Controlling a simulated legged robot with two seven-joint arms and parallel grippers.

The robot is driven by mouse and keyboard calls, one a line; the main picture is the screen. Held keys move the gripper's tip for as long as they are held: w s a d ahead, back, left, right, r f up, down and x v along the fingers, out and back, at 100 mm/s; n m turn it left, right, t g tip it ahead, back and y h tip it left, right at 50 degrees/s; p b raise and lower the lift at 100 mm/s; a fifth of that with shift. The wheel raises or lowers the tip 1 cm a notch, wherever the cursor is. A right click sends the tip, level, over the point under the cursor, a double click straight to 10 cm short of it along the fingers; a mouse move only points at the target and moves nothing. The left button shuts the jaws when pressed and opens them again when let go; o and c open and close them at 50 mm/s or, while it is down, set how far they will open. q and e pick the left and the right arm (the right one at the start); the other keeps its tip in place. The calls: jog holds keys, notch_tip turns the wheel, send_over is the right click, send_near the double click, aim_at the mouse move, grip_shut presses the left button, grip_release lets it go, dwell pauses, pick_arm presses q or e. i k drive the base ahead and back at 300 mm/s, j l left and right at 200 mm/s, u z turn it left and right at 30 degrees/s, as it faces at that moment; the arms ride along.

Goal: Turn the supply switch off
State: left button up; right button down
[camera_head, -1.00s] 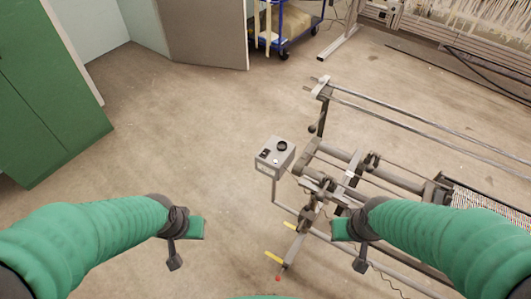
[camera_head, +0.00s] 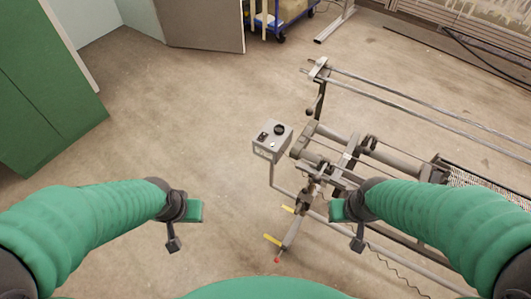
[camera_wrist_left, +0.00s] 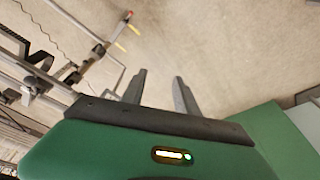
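A grey control box (camera_head: 272,143) stands on a thin post at the left end of the loom frame. Its top carries a round black knob (camera_head: 279,129), a dark switch (camera_head: 262,137) and a small light button. The switch's position is too small to read. My left gripper (camera_head: 172,243) hangs left of and nearer than the box, apart from it. In the left wrist view its fingers (camera_wrist_left: 160,76) are spread with nothing between them. My right gripper (camera_head: 357,243) is over the loom frame, right of the box; its finger gap cannot be made out.
The loom frame (camera_head: 400,157) with metal bars fills the right. Yellow handles (camera_head: 272,240) and a red-tipped lever (camera_head: 277,260) stick out below the box. A green cabinet (camera_head: 45,90) stands at left, a blue trolley (camera_head: 280,22) at the back. Floor left of the box is clear.

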aim_at(263, 135)
jog(key=z, duration=0.4)
jog(key=i+j+z, duration=0.1)
jog(key=z, duration=0.25)
jog(key=j+z, duration=0.15)
jog(key=z, duration=0.25)
jog(key=j+z, duration=0.15)
jog(key=z, duration=0.25)
jog(key=j+z, duration=0.35)
jog(key=j, duration=0.75)
jog(key=j+z, duration=0.35)
jog(key=j, duration=0.8)
